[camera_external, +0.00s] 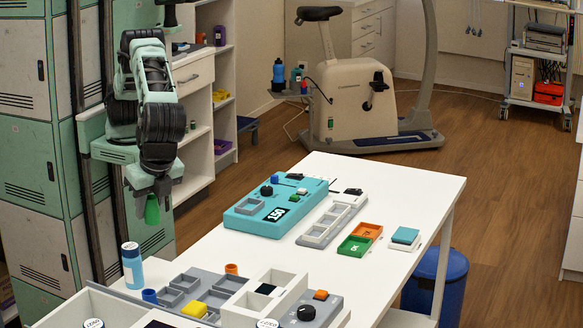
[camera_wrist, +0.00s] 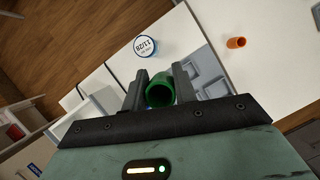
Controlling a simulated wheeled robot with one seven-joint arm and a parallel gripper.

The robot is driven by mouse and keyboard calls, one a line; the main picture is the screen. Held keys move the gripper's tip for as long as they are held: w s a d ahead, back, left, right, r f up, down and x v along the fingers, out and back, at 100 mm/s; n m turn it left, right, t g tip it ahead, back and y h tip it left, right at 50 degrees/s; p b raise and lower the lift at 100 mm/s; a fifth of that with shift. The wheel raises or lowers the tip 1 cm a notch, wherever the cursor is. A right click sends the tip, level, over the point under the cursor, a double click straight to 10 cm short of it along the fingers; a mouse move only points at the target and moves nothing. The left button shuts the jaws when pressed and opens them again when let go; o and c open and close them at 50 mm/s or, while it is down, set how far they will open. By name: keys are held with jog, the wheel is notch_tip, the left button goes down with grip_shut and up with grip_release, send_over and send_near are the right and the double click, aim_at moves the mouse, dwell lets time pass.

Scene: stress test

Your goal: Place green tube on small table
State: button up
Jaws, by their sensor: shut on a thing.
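My gripper (camera_external: 150,192) is at the left in the external view, above and beyond the left edge of the white table (camera_external: 390,190). It is shut on a green tube (camera_external: 152,210), which hangs below the fingers. In the wrist view my gripper (camera_wrist: 158,92) holds the green tube (camera_wrist: 160,94) between its two dark fingers, and its open round end faces the camera. I cannot tell which surface is the small table.
A blue-and-white bottle (camera_external: 132,266) stands near the table's left edge. An orange cup (camera_external: 231,269) and a grey tray (camera_external: 188,281) with a yellow block (camera_external: 194,309) are nearby. A teal device (camera_external: 262,210) lies further back.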

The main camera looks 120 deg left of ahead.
jog(key=s+d+r, duration=0.1)
jog(key=s+d, duration=0.1)
jog(key=p, duration=0.4)
send_near(141, 290)
jog(key=x, duration=0.6)
jog(key=shift+b, duration=0.3)
jog(key=o, duration=1)
jog(key=shift+d, duration=0.1)
jog(key=shift+o, duration=0.2)
jog(key=shift+r, duration=0.15)
jog(key=b+v, duration=0.2)
jog(key=v, duration=1)
jog(key=shift+w+b, duration=0.2)
jog(key=shift+b, duration=0.1)
